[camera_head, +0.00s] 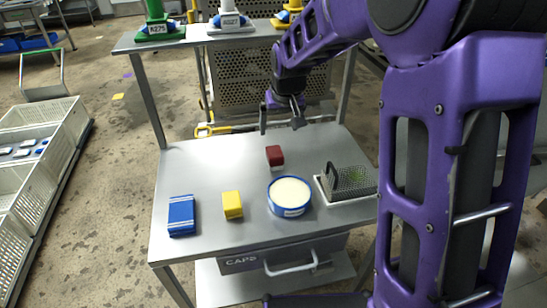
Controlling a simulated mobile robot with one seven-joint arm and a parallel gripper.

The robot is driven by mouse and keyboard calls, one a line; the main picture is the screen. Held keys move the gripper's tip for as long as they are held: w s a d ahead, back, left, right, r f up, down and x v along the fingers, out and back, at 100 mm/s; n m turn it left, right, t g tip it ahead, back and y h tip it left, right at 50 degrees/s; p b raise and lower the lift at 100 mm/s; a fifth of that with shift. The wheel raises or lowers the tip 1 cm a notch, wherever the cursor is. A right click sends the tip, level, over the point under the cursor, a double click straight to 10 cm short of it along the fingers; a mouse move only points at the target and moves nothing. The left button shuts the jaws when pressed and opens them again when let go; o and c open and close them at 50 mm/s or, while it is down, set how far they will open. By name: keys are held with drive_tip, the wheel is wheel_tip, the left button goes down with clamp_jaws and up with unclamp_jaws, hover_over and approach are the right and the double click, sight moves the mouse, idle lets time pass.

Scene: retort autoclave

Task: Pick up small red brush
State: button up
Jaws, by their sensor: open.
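The small red brush (275,155) is a dark red block with a pale underside. It sits on the grey metal table (190,162), a little behind the table's middle. My gripper (281,117) is at the table's far side, above and behind the brush in the picture. Its two fingers are apart and nothing is between them. It does not touch the brush.
A yellow block with a pale underside (232,204) and a blue-and-white block (181,215) stand in front-left. A round blue tub (289,197) with cream contents stands in front of the brush. An upper shelf (190,39) stands behind.

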approach(275, 151)
drive_tip(key=x, duration=0.5)
drive_tip(key=shift+w+r+b, duration=0.15)
drive_tip(key=shift+w+b, duration=0.15)
drive_tip(key=x, duration=0.4)
drive_tip(key=shift+s+f, duration=0.25)
drive_tip(key=shift+s, duration=0.1)
drive_tip(key=shift+w+a+f, duration=0.1)
drive_tip(key=shift+w+f, duration=0.15)
drive_tip(key=shift+f, duration=0.2)
drive_tip(key=c, duration=1.5)
drive_tip(key=shift+o, duration=0.2)
wheel_tip(275, 151, up, 10)
drive_tip(key=shift+r+p, duration=0.1)
drive_tip(key=shift+p, duration=0.2)
drive_tip(key=o, duration=0.8)
drive_tip(key=c, duration=0.6)
drive_tip(key=shift+s, duration=0.1)
